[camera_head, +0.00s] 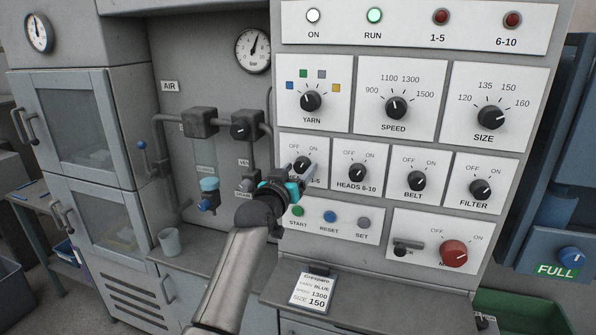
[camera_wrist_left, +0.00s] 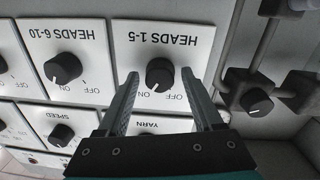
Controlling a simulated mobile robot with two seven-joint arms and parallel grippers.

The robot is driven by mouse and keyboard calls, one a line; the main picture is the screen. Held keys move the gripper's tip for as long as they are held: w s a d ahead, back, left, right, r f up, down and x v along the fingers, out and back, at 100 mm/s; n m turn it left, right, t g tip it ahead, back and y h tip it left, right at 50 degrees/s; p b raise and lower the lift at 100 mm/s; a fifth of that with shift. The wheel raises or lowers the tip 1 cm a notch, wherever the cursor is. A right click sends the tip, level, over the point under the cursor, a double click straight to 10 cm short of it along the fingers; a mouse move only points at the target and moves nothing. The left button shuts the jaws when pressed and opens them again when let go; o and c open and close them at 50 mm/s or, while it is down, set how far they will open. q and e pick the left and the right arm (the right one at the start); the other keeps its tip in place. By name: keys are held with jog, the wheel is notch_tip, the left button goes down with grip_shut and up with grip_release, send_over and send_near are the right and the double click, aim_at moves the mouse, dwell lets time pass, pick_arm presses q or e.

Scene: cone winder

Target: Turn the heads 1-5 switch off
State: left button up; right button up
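The heads 1-5 switch is a black round knob (camera_wrist_left: 160,73) on a white panel, upside down in the left wrist view. My right gripper is in neither view.
The heads 6-10 knob (camera_head: 357,173) is close on the right, the yarn knob (camera_head: 311,101) above. Start (camera_head: 298,211), reset (camera_head: 330,217) and set (camera_head: 363,222) buttons are below. Pipes with a vent valve (camera_head: 240,130) are to the left. A card (camera_head: 313,291) lies on the ledge.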

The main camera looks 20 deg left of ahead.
pick_arm(q)
grip_shut()
dwell(0.3)
jog(key=shift+n, duration=0.3)
jog(key=shift+n+p, duration=0.7)
jog(key=shift+n, duration=0.2)
jog(key=n+p, duration=0.1)
jog(key=n, duration=0.1)
jog(key=shift+d+n, duration=0.1)
jog(key=shift+n, duration=0.3)
jog(key=n+p, duration=0.1)
jog(key=n, duration=0.2)
jog(key=shift+n, duration=0.3)
jog(key=shift+n+y+p, duration=0.3)
jog(key=shift+n+p, duration=0.2)
jog(key=shift+n, duration=1.2)
